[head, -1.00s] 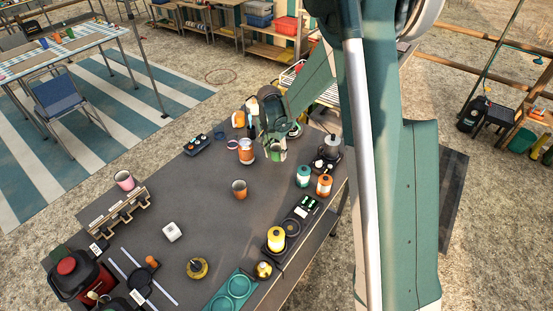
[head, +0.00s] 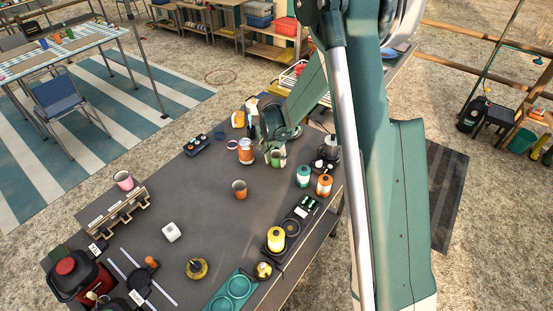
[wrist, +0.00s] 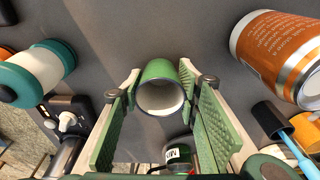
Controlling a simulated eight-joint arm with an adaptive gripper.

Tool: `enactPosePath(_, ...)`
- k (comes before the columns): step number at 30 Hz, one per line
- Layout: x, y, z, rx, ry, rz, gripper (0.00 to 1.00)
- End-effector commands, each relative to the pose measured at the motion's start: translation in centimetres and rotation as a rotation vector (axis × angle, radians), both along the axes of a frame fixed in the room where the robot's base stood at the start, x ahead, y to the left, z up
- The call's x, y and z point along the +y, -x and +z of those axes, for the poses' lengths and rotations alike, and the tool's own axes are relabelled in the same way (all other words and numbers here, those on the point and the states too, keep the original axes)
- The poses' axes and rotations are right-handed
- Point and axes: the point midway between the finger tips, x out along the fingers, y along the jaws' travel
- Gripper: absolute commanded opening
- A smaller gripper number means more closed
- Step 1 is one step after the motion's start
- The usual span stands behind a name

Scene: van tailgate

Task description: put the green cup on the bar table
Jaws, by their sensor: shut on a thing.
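The green cup (head: 277,158) is at the far part of the grey table (head: 205,200) in the head view. My gripper (wrist: 160,88) is shut on the cup, with one green-padded finger on each side. In the wrist view the green cup (wrist: 158,72) shows its pale inside and its rim toward the camera. I cannot tell whether its base touches the tabletop. In the head view my gripper (head: 277,145) is partly hidden by my own arm. No table is labelled as the bar table. A separate table with a checked top (head: 85,38) stands at upper left.
An orange can (head: 246,151) stands left of the cup. A green-white canister (head: 303,176) and an orange-white canister (head: 324,185) stand to its right. The grey table's middle is mostly clear. A blue chair (head: 68,101) stands by the checked table.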

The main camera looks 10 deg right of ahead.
Motion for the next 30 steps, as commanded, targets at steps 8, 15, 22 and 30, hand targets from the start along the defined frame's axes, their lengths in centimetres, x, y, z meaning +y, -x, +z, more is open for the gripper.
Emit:
enactPosePath(8,0.0,0.0,-0.2,0.000,0.000,0.000,0.48)
enactPosePath(15,0.0,0.0,-0.2,0.000,0.000,0.000,0.48)
enactPosePath(22,0.0,0.0,0.3,0.000,0.000,0.000,0.48)
enactPosePath(30,0.3,0.3,2.6,0.000,0.000,0.000,0.48)
